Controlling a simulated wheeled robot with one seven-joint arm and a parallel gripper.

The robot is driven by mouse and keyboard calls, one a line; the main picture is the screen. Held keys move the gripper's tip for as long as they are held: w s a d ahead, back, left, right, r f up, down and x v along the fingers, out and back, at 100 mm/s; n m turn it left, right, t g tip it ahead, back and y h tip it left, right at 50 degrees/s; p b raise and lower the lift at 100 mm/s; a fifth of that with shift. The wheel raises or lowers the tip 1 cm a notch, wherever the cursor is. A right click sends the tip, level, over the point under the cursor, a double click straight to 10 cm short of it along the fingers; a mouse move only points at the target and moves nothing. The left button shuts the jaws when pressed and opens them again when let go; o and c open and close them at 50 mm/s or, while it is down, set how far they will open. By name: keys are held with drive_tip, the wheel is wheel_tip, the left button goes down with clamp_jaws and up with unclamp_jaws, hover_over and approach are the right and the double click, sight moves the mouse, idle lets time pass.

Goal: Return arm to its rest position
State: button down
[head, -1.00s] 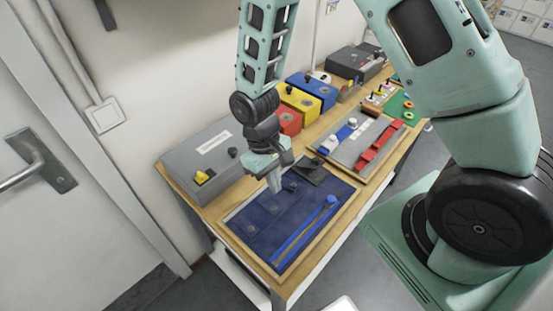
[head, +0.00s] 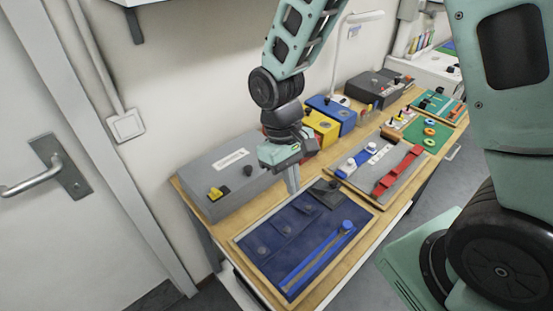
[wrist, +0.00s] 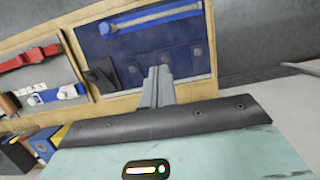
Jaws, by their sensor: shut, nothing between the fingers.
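My gripper (head: 292,180) hangs in the head view with its fingers together, pointing down over the upper part of the dark blue panel. It holds nothing. In the wrist view the shut fingers (wrist: 157,84) show in front of the blue panel (wrist: 125,48). The blue panel (head: 262,252) lies in a wooden frame on the table, with round buttons, a dark flap and a blue strap (head: 318,255) along its right side. I cannot tell whether the fingertips touch the panel; they appear above it.
A grey board (head: 402,172) with red and blue straps lies to the right. A door (head: 40,240) is at the left, and the wall runs behind the table.

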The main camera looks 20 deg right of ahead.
drive_tip(key=s+a+r+n+t+b, duration=0.1)
drive_tip(key=s+a+r+n+b, duration=0.1)
drive_tip(key=s, duration=0.5)
drive_tip(key=s+a+r+n+t+y+b, duration=0.1)
drive_tip(key=s+a+r+n+t+b, duration=0.1)
drive_tip(key=s+a, duration=0.3)
drive_tip(key=shift+s+r+b, duration=0.5)
drive_tip(key=shift+s+r, duration=0.4)
drive_tip(key=shift+w, duration=0.1)
